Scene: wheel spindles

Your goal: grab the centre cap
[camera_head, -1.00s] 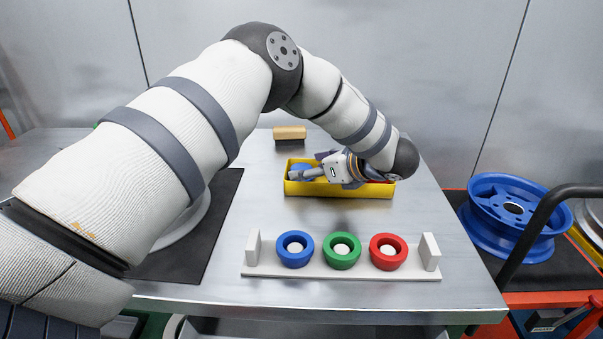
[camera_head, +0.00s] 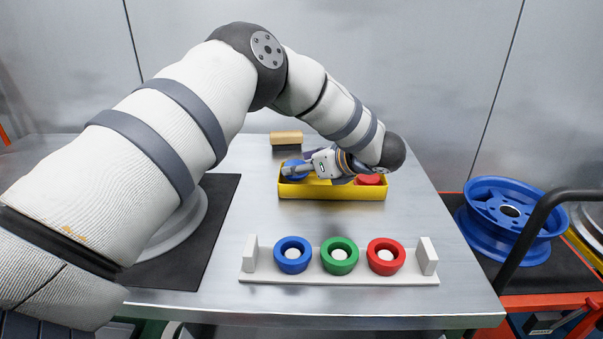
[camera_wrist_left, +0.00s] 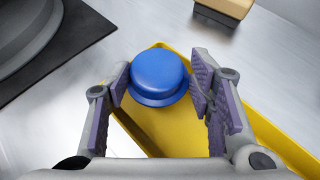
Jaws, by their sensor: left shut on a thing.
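A blue cap (camera_wrist_left: 160,76) with a domed top and a flared rim is between the two finger pads of my left gripper (camera_wrist_left: 161,90) in the left wrist view. The gripper is shut on it, over the left end of the yellow tray (camera_wrist_left: 272,139). In the head view the blue cap (camera_head: 294,169) shows at the left end of the tray (camera_head: 333,192), with my left gripper (camera_head: 297,171) at it. A red cap (camera_head: 369,180) lies at the tray's right end. My right gripper is not in view.
In front of the tray, a white rack (camera_head: 338,279) holds a blue ring (camera_head: 292,265), a green ring (camera_head: 339,266) and a red ring (camera_head: 386,267). A wooden-topped block (camera_head: 286,138) stands behind the tray. A blue wheel rim (camera_head: 508,219) is at the right. Bare table lies between tray and rack.

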